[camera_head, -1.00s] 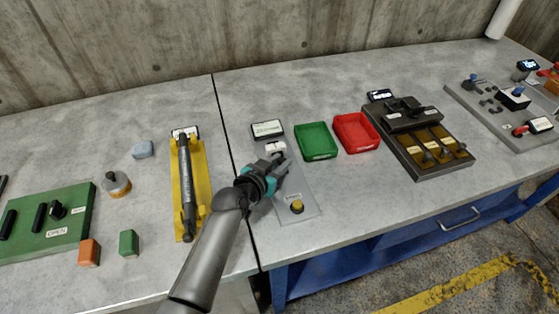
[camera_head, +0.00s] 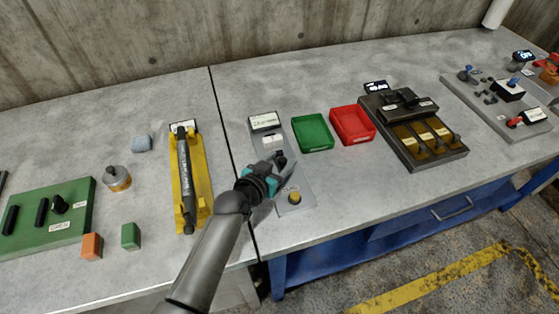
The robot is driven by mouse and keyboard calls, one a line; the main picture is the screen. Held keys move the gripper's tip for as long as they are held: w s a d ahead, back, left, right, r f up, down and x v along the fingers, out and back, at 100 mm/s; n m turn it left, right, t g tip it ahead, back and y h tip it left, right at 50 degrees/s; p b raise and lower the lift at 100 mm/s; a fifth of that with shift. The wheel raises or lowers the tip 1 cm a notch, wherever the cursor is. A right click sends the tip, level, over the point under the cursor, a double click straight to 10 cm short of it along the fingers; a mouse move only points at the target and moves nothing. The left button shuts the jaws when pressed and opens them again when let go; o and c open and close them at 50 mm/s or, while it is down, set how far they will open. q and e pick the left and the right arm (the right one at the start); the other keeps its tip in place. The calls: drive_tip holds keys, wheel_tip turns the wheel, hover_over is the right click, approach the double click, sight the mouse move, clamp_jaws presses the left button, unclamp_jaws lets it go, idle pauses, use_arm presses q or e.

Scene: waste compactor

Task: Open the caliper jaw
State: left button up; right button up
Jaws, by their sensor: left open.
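The caliper station is a narrow grey plate (camera_head: 298,178) in the middle of the bench, with a small tilted display (camera_head: 264,121) at its far end. A white block (camera_head: 273,141), which looks like part of the caliper jaw, stands just below the display. A yellow-topped button (camera_head: 295,198) is at the near end. My left gripper (camera_head: 275,163) is open over the plate, just on the near side of the white block. A small dark part shows at its fingertips. The gripper hides the middle of the plate, and I cannot tell whether it touches anything. My right gripper is not in view.
A green tray (camera_head: 313,148) and a red tray (camera_head: 351,141) stand right of the plate. A yellow stand (camera_head: 179,207) holding a dark rod is to the left. A dark slotted fixture (camera_head: 460,153) is farther right. The bench in front of the trays is clear.

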use_arm(q)
drive_tip(key=p+v, duration=0.3)
drive_tip(key=v, duration=1.2)
drive_tip(key=shift+a, duration=0.1)
drive_tip(key=shift+s, duration=0.1)
